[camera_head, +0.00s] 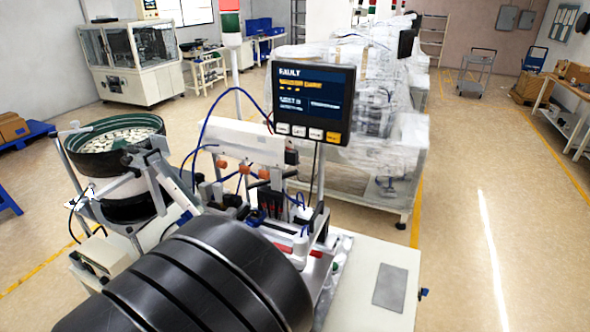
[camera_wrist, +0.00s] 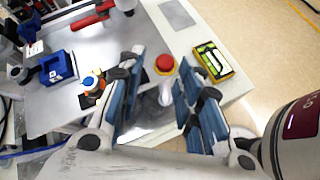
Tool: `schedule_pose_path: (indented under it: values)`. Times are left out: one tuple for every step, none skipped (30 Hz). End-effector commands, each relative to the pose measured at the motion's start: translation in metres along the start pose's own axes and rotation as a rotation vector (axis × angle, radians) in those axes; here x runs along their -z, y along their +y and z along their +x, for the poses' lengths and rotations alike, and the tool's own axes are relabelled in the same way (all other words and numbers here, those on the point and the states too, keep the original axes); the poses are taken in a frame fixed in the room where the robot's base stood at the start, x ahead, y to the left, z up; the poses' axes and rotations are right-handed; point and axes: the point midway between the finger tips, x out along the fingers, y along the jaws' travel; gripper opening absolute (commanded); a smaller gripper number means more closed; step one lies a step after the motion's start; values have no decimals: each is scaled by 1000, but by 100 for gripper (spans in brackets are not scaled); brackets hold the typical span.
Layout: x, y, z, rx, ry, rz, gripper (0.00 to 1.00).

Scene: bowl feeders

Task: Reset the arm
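My gripper (camera_wrist: 161,62) shows in the wrist view with its two blue-padded fingers spread apart. It is open, with nothing held between the pads. The dark, rounded links of my arm (camera_head: 210,280) fill the lower middle of the head view. They hide part of the machine behind them, and my gripper cannot be made out in that view.
A red round button (camera_wrist: 165,64) shows between the fingertips; a yellow-green box (camera_wrist: 213,62) lies right. A blue block (camera_wrist: 57,68) is left. A screen reading FAULT (camera_head: 313,101) stands above the machine, beside a bowl feeder (camera_head: 113,160). Floor at right (camera_head: 490,190) is clear.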

Motion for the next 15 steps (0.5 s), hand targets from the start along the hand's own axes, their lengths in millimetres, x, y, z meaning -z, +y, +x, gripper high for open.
schedule_pose_path:
  values:
    - [-25,-13,14,78,32,123,32]
    - [-38,-21,18,121,51,190,32]
    - [-53,-33,24,177,75,279,32]
    - [-64,-42,28,217,92,347,32]
    - [-75,-52,31,256,110,415,32]
    - [-87,-65,35,307,134,507,32]
    - [-96,-75,37,343,151,577,32]
    - [-103,-85,39,378,167,647,32]
    - [-112,-98,40,422,190,740,32]
    - [-119,-108,41,453,207,813,32]
    - [-124,-118,41,485,222,884,32]
    - [-131,-130,41,521,245,979,32]
    - [-135,-140,40,547,261,1052,32]
    - [-138,-149,39,573,277,1126,32]
    - [-142,-160,38,603,299,1223,32]
